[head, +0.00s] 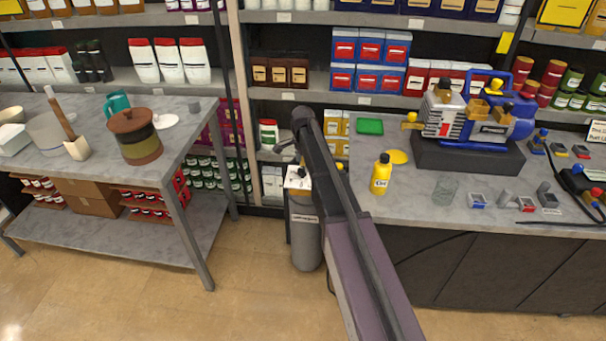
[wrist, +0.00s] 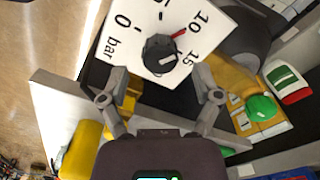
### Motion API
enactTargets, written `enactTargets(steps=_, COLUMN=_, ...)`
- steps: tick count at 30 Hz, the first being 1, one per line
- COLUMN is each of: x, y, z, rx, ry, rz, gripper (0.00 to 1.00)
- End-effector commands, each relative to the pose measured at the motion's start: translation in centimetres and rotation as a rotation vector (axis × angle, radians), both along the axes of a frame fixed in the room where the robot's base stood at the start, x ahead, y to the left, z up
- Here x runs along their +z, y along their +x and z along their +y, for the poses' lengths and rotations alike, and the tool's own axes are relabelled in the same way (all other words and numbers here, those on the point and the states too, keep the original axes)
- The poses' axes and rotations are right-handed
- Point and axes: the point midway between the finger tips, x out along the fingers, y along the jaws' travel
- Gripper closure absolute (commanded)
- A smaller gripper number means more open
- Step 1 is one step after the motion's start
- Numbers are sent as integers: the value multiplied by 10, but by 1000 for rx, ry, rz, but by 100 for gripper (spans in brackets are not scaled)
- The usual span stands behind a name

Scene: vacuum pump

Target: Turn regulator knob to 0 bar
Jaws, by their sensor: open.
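The regulator knob (wrist: 160,55) is a dark round knob on a white square dial plate (wrist: 128,50) in the wrist view. The dial is printed with 0, 10, 15 and "bar". A red pointer mark at the knob's edge points toward the 10. My gripper (wrist: 161,80) is open, with one finger on each side below the knob and nothing between them; whether either touches the plate I cannot tell. In the head view my gripper (head: 285,147) is above the white plate (head: 298,178) on top of the grey cylinder (head: 306,240); the knob is too small to make out there.
A counter (head: 480,205) at the right bears a blue vacuum pump (head: 505,125), a yellow bottle (head: 381,174) and small parts. A table (head: 90,180) with a lidded pot (head: 135,140) stands at the left. Stocked shelves stand behind. The floor in front is clear.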

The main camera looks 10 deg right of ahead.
Motion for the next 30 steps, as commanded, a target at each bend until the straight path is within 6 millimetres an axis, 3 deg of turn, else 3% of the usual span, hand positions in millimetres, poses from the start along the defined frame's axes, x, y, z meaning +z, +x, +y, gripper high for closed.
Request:
enactTargets(steps=9, x=-22, y=0, z=0, rx=0, ry=0, rz=0, gripper=18)
enactTargets(steps=24, x=-25, y=0, z=0, rx=-1, ry=0, rz=0, gripper=18)
enactTargets(steps=26, x=-25, y=0, z=0, rx=-1, ry=0, rz=0, gripper=33)
enactTargets(steps=30, x=-25, y=0, z=0, rx=-1, ry=0, rz=0, gripper=75)
